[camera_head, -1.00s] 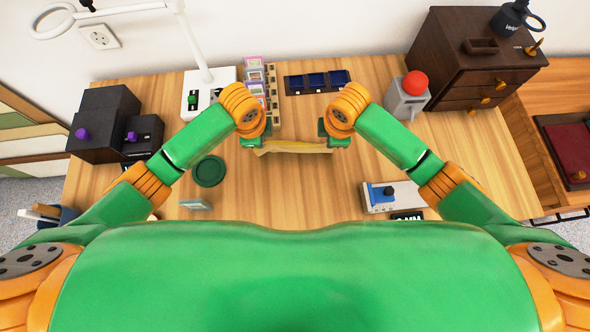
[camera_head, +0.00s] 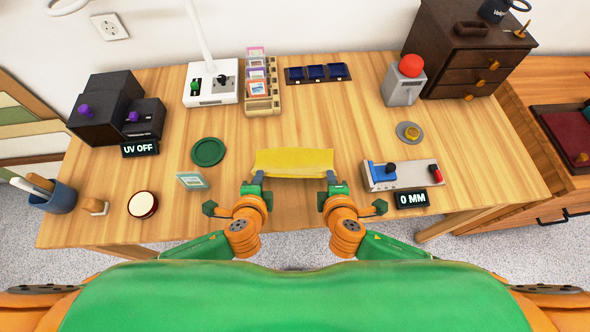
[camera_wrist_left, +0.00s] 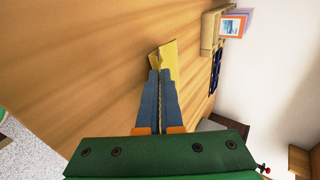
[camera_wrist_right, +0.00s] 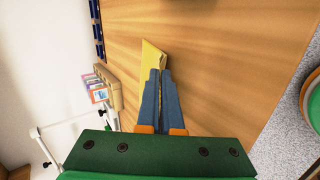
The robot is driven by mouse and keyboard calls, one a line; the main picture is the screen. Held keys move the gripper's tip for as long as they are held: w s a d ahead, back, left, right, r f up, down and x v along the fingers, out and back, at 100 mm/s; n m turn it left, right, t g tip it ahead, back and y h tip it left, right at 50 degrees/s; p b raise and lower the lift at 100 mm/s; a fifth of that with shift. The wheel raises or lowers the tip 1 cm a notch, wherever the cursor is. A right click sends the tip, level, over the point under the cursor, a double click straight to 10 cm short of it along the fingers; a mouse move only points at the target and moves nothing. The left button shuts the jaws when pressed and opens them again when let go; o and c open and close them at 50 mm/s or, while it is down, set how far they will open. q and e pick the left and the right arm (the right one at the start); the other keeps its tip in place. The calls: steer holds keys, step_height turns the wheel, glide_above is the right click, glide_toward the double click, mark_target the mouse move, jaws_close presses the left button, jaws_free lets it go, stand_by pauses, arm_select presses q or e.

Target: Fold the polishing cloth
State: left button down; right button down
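The yellow polishing cloth (camera_head: 293,162) is a wide strip in the middle of the table, its near edge between my two grippers. My left gripper (camera_head: 256,179) is at its near left corner and my right gripper (camera_head: 331,178) at its near right corner. In the left wrist view the fingers (camera_wrist_left: 162,73) are closed together on the cloth (camera_wrist_left: 166,57). In the right wrist view the fingers (camera_wrist_right: 160,73) are also closed on the cloth (camera_wrist_right: 151,56). I cannot tell how much of the cloth rests on the wood.
A green disc (camera_head: 208,152) and a small upright card (camera_head: 192,180) stand left of the cloth. A grey device with a blue block (camera_head: 385,176) and a "0 MM" display (camera_head: 411,198) lie right. A card rack (camera_head: 262,98) and blue tray (camera_head: 318,74) stand behind. Wood between is clear.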

arm_select(q)
steer(key=shift+s+f, duration=0.1)
steer(key=shift+f, duration=0.15)
arm_select(e)
steer(key=shift+s+f, duration=0.1)
steer(key=shift+f, duration=0.15)
arm_select(q)
steer(key=shift+w+f, duration=0.1)
steer(key=shift+w, duration=0.2)
arm_select(e)
steer(key=shift+w+f, duration=0.1)
steer(key=shift+w, duration=0.2)
arm_select(q)
steer(key=c, duration=0.7)
jaws_free()
steer(key=shift+s+t, duration=0.1)
steer(key=shift+t, duration=0.2)
arm_select(e)
steer(key=c, duration=0.7)
jaws_free()
steer(key=shift+s+t, duration=0.1)
steer(key=shift+t, duration=0.2)
